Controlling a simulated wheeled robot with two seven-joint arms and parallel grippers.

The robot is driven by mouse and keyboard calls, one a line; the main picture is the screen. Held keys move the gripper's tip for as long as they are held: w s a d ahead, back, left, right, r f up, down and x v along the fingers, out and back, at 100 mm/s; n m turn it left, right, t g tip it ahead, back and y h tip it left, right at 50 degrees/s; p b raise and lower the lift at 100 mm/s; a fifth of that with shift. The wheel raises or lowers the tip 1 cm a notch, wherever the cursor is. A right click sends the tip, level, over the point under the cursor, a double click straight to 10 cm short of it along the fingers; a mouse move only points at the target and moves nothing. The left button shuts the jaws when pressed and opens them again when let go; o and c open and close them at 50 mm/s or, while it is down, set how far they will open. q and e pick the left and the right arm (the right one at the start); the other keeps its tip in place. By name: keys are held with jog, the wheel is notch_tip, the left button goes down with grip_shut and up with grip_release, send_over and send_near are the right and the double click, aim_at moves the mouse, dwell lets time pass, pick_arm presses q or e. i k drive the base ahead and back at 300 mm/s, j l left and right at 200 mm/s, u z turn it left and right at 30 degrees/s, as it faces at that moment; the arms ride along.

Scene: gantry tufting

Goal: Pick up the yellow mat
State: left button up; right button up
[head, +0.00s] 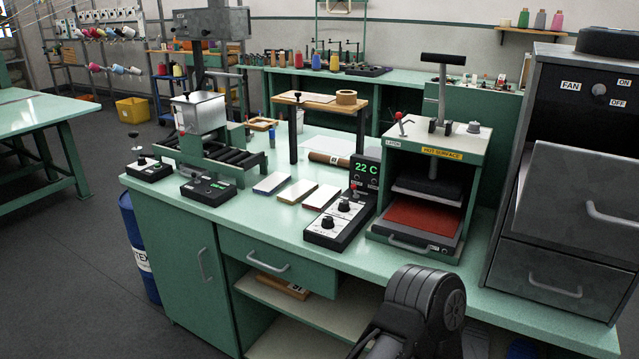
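I cannot make out a clearly yellow mat. A red sheet (424,217) lies inside the open press (470,147) marked "HOT SURFACE". A brown roll (328,159) lies behind the flat pieces. Part of my dark arm shows at the bottom, in front of the bench. Neither of my grippers shows.
A two-knob control box (340,218) stands left of the press. A grey cabinet (570,190) fills the right. A roller machine (215,150) stands on the bench's left. A wooden stand (320,105) rises behind. A blue drum (138,250) is on the floor.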

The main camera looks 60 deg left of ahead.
aim_at(294, 194)
jog(key=k+j, duration=0.1)
jog(key=j, duration=0.3)
jog(key=k+j+z, duration=0.1)
jog(key=j, duration=0.3)
jog(key=k+j, duration=0.1)
jog(key=j, duration=0.3)
jog(key=k+j+z, duration=0.1)
jog(key=j, duration=0.3)
jog(key=k+j, duration=0.15)
jog(key=j, duration=0.25)
jog(key=k+j+z, duration=0.1)
jog(key=j, duration=0.3)
jog(key=k+j, duration=0.15)
jog(key=j, duration=0.25)
